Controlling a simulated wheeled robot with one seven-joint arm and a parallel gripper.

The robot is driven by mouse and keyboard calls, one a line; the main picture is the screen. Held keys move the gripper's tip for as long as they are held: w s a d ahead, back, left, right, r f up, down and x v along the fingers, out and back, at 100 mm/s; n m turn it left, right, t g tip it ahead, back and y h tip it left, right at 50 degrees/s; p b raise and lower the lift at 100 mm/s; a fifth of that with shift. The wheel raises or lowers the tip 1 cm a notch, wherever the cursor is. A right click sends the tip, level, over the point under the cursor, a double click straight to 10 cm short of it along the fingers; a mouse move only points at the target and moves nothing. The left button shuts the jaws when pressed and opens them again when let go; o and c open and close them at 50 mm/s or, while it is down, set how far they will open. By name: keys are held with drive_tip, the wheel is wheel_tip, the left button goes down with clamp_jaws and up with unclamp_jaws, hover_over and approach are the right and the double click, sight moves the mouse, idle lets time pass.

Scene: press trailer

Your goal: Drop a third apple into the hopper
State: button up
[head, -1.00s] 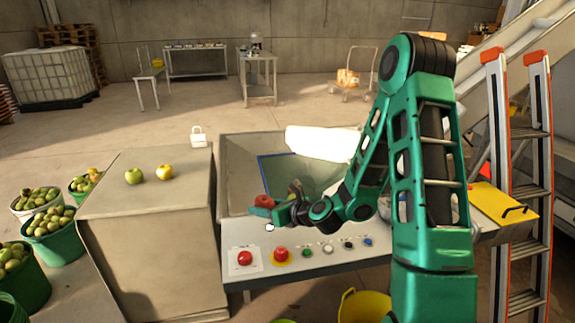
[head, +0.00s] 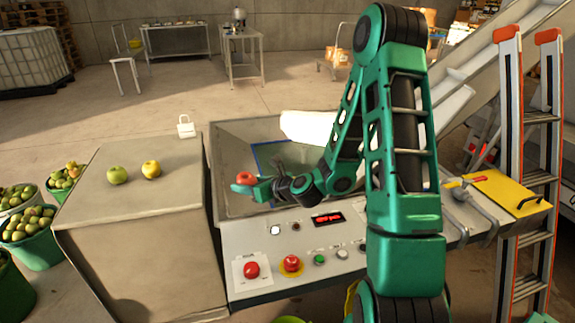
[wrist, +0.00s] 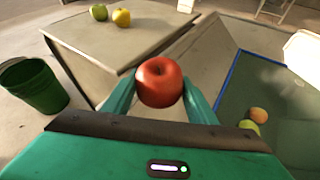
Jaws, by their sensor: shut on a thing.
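My gripper (head: 243,188) is shut on a red apple (wrist: 160,82), held between its two green fingers. The apple also shows at the fingertips in the head view (head: 245,177). The grey metal hopper (head: 229,140) has sloping walls and a blue edge line inside. In the head view the gripper and apple are over the hopper's left front part. In the wrist view the apple appears in front of the hopper's left sloping wall. Two apples, one orange (wrist: 259,115) and one yellow-green (wrist: 249,127), lie low inside the hopper at the right of the wrist view.
A green apple (head: 117,175) and a yellow apple (head: 151,169) sit on the box-like stand (head: 140,215) left of the hopper. A control panel (head: 235,238) with red buttons lies along the hopper's front. A ladder (head: 508,180) stands at right. Apple-filled buckets (head: 40,255) stand at left.

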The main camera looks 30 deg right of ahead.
drive_tip(key=w+d+f, duration=0.1)
drive_tip(key=w+d, duration=0.2)
drive_tip(key=d, duration=0.7)
drive_tip(key=w+d+f, duration=0.1)
drive_tip(key=w+d, duration=0.2)
drive_tip(key=d, duration=0.7)
drive_tip(key=shift+m+h, duration=0.4)
drive_tip(key=shift+a+f, duration=0.1)
drive_tip(key=shift+f, duration=2.7)
